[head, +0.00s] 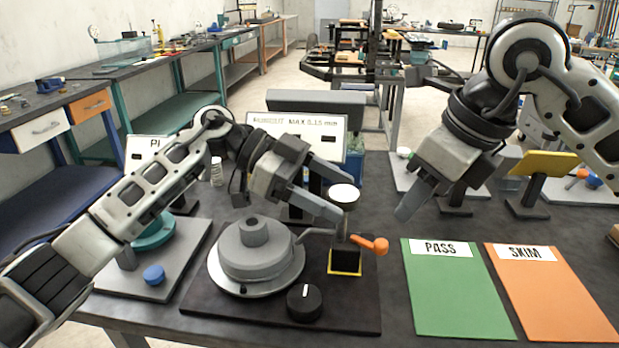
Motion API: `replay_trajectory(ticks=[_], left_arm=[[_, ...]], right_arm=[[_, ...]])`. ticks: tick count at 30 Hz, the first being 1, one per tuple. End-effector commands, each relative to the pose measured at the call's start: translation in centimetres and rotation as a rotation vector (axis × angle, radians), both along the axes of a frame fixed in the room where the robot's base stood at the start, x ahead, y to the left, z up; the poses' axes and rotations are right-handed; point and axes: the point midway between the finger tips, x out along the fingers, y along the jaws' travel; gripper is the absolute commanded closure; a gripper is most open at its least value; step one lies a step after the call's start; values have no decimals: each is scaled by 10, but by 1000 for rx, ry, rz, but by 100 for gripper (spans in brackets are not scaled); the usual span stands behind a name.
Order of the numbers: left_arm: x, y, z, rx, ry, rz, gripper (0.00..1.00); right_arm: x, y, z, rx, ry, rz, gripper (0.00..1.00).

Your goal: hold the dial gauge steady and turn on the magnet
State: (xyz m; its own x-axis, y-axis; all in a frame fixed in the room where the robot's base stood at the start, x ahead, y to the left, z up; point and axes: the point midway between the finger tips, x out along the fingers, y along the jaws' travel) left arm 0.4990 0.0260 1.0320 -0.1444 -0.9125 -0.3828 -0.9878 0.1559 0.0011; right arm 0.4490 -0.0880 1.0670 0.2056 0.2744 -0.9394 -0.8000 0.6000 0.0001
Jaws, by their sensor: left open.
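The dial gauge (343,194) shows a round white face above a thin post. Its black magnet base (345,259), edged in yellow, stands on the dark plate. An orange lever (371,244) sticks out to the right at the top of the base. My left gripper (338,192) is open, with one finger behind the gauge face and the other in front and to the left. I cannot tell whether either finger touches it. My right gripper (432,200) hangs above the table, up and right of the lever and apart from it. One finger shows clearly; its opening is unclear.
A grey round fixture (254,260) and a black knob (304,302) share the dark plate (210,300). Green PASS (455,295) and orange SKIM (550,290) mats lie at right. A sign (300,125) and small stands (540,170) are behind. A blue knob (154,274) is at left.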

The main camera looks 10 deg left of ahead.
Motion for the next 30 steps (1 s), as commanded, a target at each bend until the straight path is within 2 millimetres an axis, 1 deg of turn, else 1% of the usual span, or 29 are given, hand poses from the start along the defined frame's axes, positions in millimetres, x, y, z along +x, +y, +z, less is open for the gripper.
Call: replay_trajectory(ticks=[9,10,11,12,14,15,16,17,18,20,21,23,26,30], left_arm=[[0,-3,-1,0,-1,0,30],[0,-3,-1,0,-1,0,35],[0,-3,-1,0,-1,0,44],[0,-3,-1,0,-1,0,55],[0,-3,-1,0,-1,0,71],[0,-3,-1,0,-1,0,82],[0,-3,-1,0,-1,0,90],[0,-2,-1,0,-1,0,90],[0,-2,-1,0,-1,0,90],[0,-2,-1,0,-1,0,90],[0,-2,-1,0,-1,1,90],[0,-2,-1,0,-1,1,90],[0,-2,-1,0,-1,1,90],[0,-2,-1,1,-2,0,90]], right_arm=[[0,0,0,0,0,0,64],[0,0,0,0,0,0,64],[0,0,0,0,0,0,64],[0,0,0,0,0,0,64],[0,0,0,0,0,0,64],[0,0,0,0,0,0,64],[0,0,0,0,0,0,64],[0,0,0,0,0,0,66],[0,0,0,0,0,-1,78],[-2,1,1,-1,0,-10,94],[-4,1,1,-3,3,-25,100],[-10,3,3,-7,6,-63,100],[-24,6,5,-14,15,-169,100],[-48,8,8,-20,16,-357,100]])
